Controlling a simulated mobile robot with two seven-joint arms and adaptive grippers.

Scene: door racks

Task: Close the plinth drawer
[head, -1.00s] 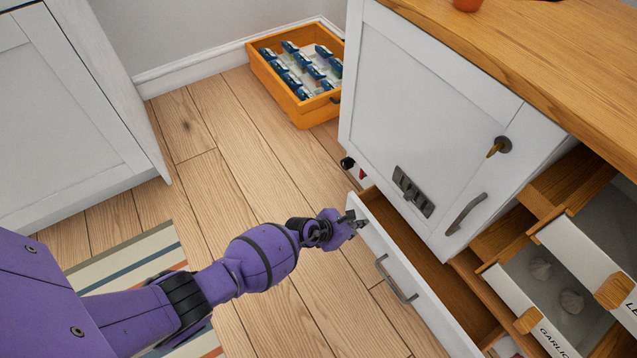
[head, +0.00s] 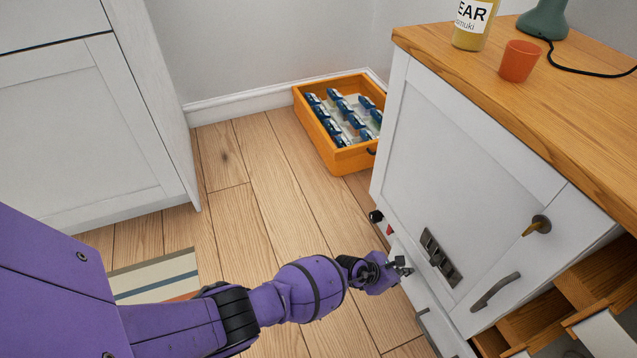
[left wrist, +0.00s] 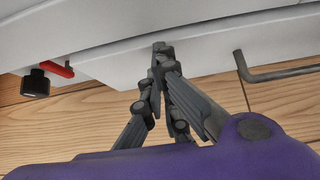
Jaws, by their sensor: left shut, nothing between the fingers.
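The plinth drawer (head: 413,290) is the low white front under the white cabinet, with a grey bar handle. In the head view no drawer inside shows, and its front lies close under the cabinet door. I cannot tell whether it is fully flush. In the left wrist view the drawer front (left wrist: 205,58) has its handle (left wrist: 275,73) to the right of my fingers. My left gripper (head: 402,266) is shut and empty, its tips at the drawer front near its far end. The tips (left wrist: 161,48) seem to touch the front. My right gripper is out of view.
An orange crate (head: 343,158) with several blue packets stands on the floor by the wall. A black knob (head: 375,216) and a red piece (head: 389,230) sit at the cabinet's lower far corner. Open wooden drawers (head: 600,275) are at right.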

